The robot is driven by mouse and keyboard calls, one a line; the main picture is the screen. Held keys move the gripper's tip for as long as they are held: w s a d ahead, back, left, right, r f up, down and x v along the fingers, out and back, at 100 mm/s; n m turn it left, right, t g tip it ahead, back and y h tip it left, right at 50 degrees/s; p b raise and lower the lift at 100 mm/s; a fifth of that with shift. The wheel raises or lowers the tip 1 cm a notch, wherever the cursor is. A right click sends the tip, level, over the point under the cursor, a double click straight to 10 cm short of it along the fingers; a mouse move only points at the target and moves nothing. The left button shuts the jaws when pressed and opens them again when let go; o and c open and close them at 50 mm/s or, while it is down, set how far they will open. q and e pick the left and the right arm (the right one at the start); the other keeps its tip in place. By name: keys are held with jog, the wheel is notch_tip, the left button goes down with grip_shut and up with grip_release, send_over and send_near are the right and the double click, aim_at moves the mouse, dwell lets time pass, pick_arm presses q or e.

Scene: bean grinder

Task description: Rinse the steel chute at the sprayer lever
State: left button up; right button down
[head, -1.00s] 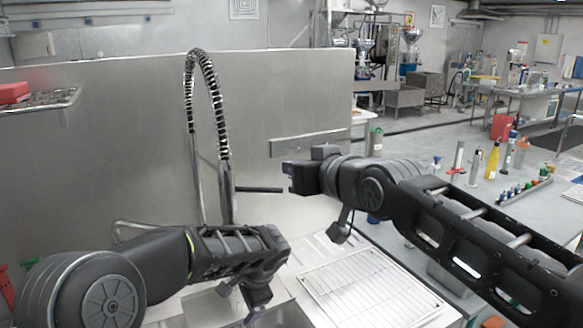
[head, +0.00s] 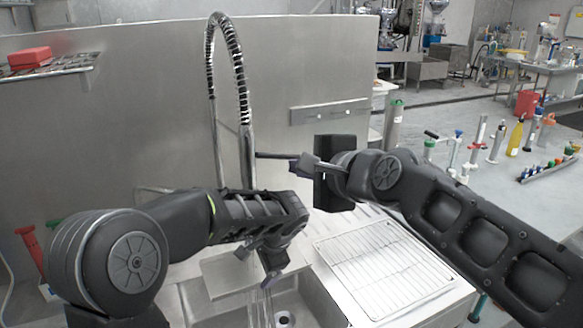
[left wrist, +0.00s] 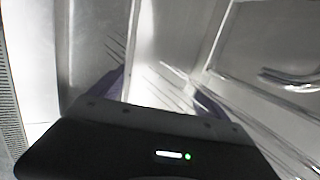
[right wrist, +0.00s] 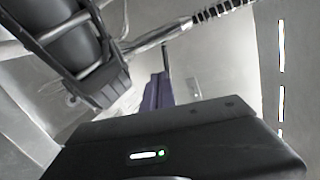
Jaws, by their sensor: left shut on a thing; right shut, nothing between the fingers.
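The steel chute (left wrist: 165,45) shows as a bright, straight-sided piece between the purple fingers of my left gripper (left wrist: 160,100) in the left wrist view. In the head view my left gripper (head: 262,258) is shut and low over the sink, below the sprayer; I cannot clearly separate the chute from the steel there. The black sprayer lever (head: 276,156) sticks out to the right from the sprayer (head: 246,150). My right gripper (head: 299,165) is shut and empty, its fingertips at the lever's outer end. Thin water streams (head: 262,302) fall beside the left gripper.
The sink (head: 295,305) with its drain lies below the left gripper. A wire drying rack (head: 375,262) lies to its right. A steel wall (head: 120,120) stands behind, with a shelf (head: 50,70) carrying a red block (head: 29,58). Bottles stand farther right.

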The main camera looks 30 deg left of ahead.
aim_at(280, 156)
jog(key=m, duration=0.6)
jog(key=w+d+f+m, duration=0.1)
jog(key=m, duration=0.5)
jog(key=w+d+m, duration=0.1)
jog(key=m, duration=0.5)
jog(key=shift+d+f+m, duration=0.2)
jog(key=shift+f+m, duration=0.05)
jog(key=shift+m, duration=0.15)
jog(key=x, duration=1)
jog(key=shift+r, duration=0.1)
jog(key=shift+w+a+r+n+t, duration=0.1)
jog(key=shift+w+r+n+t, duration=0.15)
jog(key=shift+r+n, duration=0.35)
